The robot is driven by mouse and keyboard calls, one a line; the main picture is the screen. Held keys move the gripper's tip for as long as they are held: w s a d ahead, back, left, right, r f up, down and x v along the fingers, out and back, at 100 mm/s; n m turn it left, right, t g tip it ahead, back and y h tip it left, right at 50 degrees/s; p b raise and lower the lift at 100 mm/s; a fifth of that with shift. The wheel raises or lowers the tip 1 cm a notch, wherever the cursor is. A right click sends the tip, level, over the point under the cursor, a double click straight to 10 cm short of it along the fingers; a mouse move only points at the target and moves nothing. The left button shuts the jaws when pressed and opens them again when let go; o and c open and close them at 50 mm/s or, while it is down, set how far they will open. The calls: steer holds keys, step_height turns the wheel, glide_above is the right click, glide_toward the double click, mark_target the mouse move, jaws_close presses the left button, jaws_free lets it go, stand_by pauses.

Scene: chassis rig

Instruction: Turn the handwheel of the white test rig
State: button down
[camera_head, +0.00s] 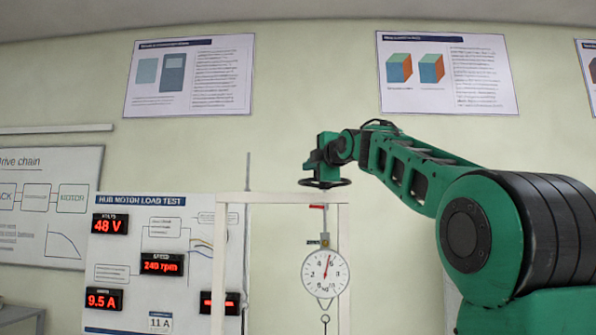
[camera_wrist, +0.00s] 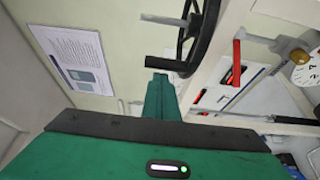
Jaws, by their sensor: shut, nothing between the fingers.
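The white test rig (camera_head: 272,197) is an upright frame in the middle of the head view. Its black handwheel (camera_head: 340,184) lies flat at the top of the frame. In the wrist view, part of the handwheel rim (camera_wrist: 208,38) curves at the top centre, with a grey rod inside it. My gripper (camera_head: 322,172) is at the wheel from above. In the wrist view my green gripper fingers (camera_wrist: 160,82) are together, their tip close by the rim; I cannot tell if they touch it. Nothing shows between them.
A round dial scale (camera_head: 325,273) hangs inside the frame, below a red piece (camera_head: 317,207). A panel with red number displays (camera_head: 162,264) stands left of the rig. Wall posters (camera_head: 188,75) hang behind.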

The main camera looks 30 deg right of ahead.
steer(key=shift+s+d+r, duration=0.1)
steer(key=shift+s+d, duration=0.1)
steer(key=shift+d, duration=0.05)
steer(key=shift+s+d, duration=0.1)
steer(key=shift+s+d, duration=0.6)
steer(key=shift+d, duration=0.1)
